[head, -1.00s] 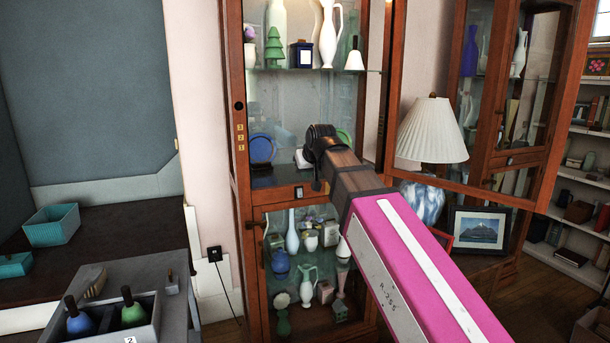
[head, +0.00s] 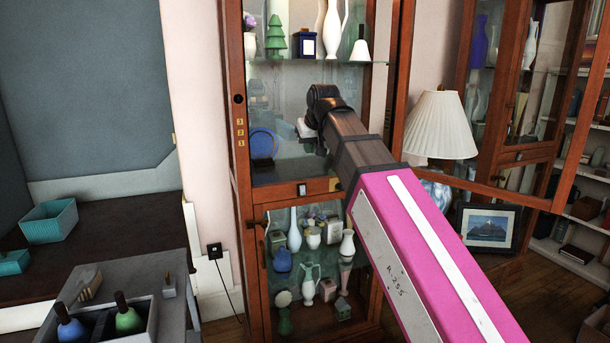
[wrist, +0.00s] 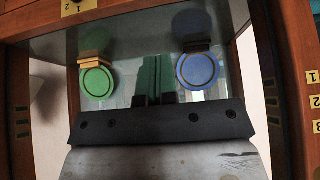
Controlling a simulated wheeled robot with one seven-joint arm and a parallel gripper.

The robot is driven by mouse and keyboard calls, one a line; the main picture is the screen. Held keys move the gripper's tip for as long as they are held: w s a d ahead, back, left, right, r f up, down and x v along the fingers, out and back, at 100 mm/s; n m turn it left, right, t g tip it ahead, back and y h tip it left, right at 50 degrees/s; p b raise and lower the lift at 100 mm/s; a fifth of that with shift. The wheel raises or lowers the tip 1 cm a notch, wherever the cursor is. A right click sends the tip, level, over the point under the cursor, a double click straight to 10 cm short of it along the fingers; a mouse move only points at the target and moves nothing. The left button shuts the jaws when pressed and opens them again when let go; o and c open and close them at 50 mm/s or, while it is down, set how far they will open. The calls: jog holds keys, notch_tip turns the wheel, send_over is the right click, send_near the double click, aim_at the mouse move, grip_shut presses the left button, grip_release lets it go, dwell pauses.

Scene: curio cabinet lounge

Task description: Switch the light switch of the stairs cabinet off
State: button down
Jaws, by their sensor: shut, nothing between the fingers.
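A glass-fronted wooden cabinet (head: 240,215) stands in the middle of the head view. A small switch (head: 302,190), dark with a pale face, sits on its cross rail, left of a yellow tag (head: 335,184). The same tag shows in the wrist view (wrist: 78,7), where the picture is upside down; the switch does not show there. My gripper is above the rail, before the cabinet's middle section; its fingers (wrist: 155,97) are shut and empty in the wrist view. In the head view my wrist hides the fingertips. Whether the switch is on or off is too small to tell.
A blue plate (wrist: 197,62) and a green plate (wrist: 97,82) stand beyond my fingers. Vases (head: 295,232) fill the lower section. A lamp (head: 438,125) and picture frame (head: 487,228) stand right of the cabinet. A bench with a bottle tray (head: 150,310) is at left.

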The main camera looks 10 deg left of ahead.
send_over(302, 185)
jog(key=f, duration=0.8)
jog(key=shift+s+d+f, duration=0.15)
jog(key=shift+s+d, duration=0.15)
jog(key=shift+s, duration=0.1)
jog(key=f, duration=0.3)
jog(key=shift+s+d, duration=0.2)
jog(key=shift+s, duration=0.1)
jog(key=shift+f, duration=0.5)
jog(key=shift+s, duration=0.1)
